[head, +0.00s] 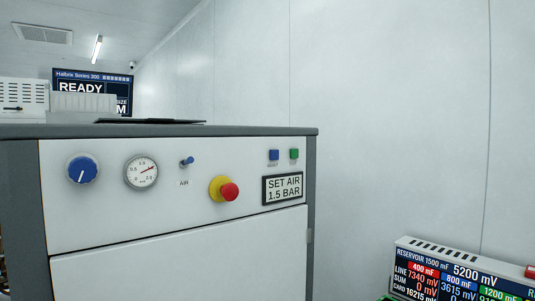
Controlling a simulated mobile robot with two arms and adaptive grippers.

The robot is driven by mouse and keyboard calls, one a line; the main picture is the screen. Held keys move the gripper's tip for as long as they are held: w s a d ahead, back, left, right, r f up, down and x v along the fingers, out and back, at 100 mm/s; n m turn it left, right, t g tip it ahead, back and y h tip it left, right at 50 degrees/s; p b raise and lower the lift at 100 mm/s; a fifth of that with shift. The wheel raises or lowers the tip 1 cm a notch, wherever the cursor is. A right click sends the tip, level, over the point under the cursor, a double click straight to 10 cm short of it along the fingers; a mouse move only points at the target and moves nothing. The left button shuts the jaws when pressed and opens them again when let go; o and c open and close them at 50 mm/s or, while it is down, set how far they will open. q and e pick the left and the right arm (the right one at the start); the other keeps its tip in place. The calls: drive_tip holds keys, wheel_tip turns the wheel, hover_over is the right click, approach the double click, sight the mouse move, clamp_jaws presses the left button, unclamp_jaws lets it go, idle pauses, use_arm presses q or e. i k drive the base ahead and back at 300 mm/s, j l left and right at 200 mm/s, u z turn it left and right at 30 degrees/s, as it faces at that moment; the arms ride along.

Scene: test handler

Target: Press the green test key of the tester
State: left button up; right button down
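A grey cabinet with a white front panel (110,220) fills the left half of the head view. A small green button (294,154) sits at the upper right of this panel, beside a blue button (273,155). A boxy instrument with a lit display (455,277) shows at the bottom right, cut off by the picture edge. Its display reads "RESERVOIR 1500 mF", "5200 mV" and rows of values. A red part (530,272) shows at its right edge. I cannot tell a green test key on this instrument. Neither of my grippers is in view.
The panel also carries a blue knob (82,169), a pressure gauge (141,172), an AIR toggle (187,161), a red stop button (229,192) on yellow and a sign (283,189) reading "SET AIR 1.5 BAR". A "READY" screen (93,88) is behind. A white wall stands right.

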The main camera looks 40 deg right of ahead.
sight(293, 152)
drive_tip(key=l+u, duration=0.1)
drive_tip(key=l, duration=0.6)
drive_tip(key=l+u, duration=0.1)
drive_tip(key=l, duration=0.6)
drive_tip(key=k+l+u, duration=0.1)
drive_tip(key=l, duration=0.6)
